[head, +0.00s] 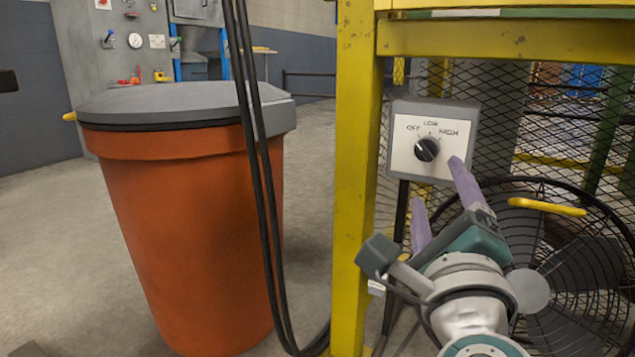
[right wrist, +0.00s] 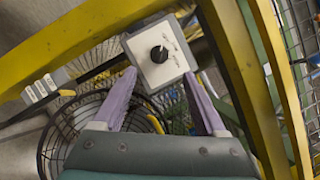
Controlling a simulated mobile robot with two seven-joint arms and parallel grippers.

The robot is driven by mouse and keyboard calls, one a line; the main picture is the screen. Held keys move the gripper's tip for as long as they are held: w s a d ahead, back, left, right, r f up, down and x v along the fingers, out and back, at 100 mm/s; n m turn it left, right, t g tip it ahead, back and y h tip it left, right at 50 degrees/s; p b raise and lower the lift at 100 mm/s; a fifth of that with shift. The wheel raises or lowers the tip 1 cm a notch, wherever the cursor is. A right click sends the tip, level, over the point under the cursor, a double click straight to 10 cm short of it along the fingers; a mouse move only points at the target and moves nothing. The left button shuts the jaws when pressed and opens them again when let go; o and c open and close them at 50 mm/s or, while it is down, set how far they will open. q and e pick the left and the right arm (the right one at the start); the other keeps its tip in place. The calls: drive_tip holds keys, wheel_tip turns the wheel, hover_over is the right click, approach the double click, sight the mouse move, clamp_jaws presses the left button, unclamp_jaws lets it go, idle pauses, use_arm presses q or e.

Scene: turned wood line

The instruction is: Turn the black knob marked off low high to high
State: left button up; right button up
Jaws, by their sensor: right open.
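The black knob (head: 427,149) sits on the white face of a grey control box (head: 399,164) marked OFF, LOW and HIGH. Its pale pointer line seems to slant toward OFF at the upper left, but it is small. My right gripper (head: 437,186) is open, its two purple fingers apart and empty, below and in front of the box. In the right wrist view the knob (right wrist: 159,54) shows beyond and between the fingertips of the gripper (right wrist: 159,76), with no visible contact. My left gripper is not in view.
A yellow post (head: 352,200) stands just left of the box, with a yellow beam (head: 510,40) above. A caged fan (head: 590,270) is close on the right, before wire mesh. An orange bin (head: 190,230) and hanging black cables (head: 262,180) are left.

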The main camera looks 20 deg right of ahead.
sight(427, 155)
drive_tip(key=b+x, duration=0.3)
drive_tip(key=x, duration=0.5)
drive_tip(key=shift+w+d, duration=0.2)
drive_tip(key=shift+w, duration=0.05)
drive_tip(key=shift+w+d+r, duration=0.1)
drive_tip(key=shift+w+d, duration=0.1)
drive_tip(key=shift+w, duration=0.15)
clamp_jaws()
